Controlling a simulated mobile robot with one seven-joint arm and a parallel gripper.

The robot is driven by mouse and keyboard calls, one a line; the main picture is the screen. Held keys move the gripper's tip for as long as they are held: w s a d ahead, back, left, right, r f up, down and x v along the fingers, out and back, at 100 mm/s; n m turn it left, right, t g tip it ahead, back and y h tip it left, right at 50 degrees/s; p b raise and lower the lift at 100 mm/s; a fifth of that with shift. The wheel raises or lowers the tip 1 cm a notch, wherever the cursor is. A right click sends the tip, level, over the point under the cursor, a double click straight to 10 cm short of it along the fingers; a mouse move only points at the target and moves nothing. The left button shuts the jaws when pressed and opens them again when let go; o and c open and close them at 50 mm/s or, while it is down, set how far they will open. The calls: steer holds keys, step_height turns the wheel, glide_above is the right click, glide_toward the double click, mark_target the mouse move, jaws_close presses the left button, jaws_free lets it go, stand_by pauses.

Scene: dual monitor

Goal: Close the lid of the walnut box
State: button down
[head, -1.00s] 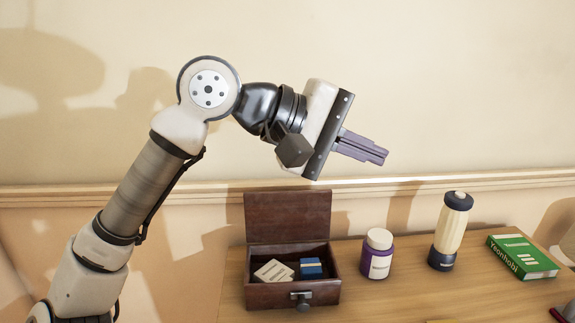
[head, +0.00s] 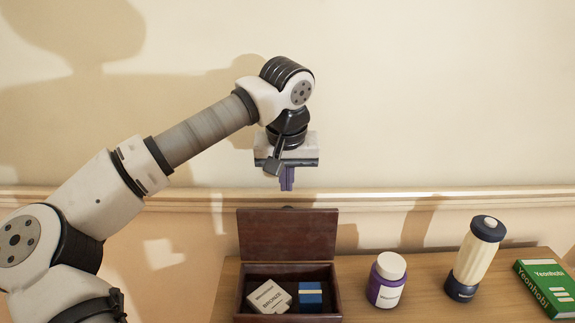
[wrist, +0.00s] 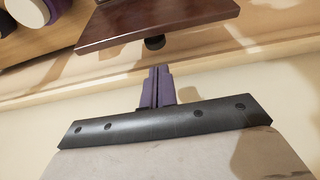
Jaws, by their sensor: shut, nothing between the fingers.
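The walnut box (head: 239,300) stands on the wooden table with its lid (head: 287,234) open and upright at the back. Inside lie a pale box marked Bronze (head: 270,297) and a blue block (head: 311,295). My gripper (head: 287,186) points down above and behind the lid's top edge, with its purple fingers shut and empty. In the wrist view, the fingers (wrist: 157,72) are together, and the dark red-brown lid (wrist: 150,22) is just beyond them, apparently apart. A small dark round knob (wrist: 154,43) shows at the lid's edge.
A purple jar with a white cap (head: 387,280), a cream and navy bottle (head: 475,259) and a green book (head: 548,287) stand right of the box on the table (head: 420,305). The wall with its ledge (head: 430,197) is close behind.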

mark_target(287, 231)
steer(key=x, duration=0.4)
steer(key=shift+w+d+f, duration=0.1)
steer(key=shift+w+f, duration=0.05)
steer(key=shift+f, duration=0.25)
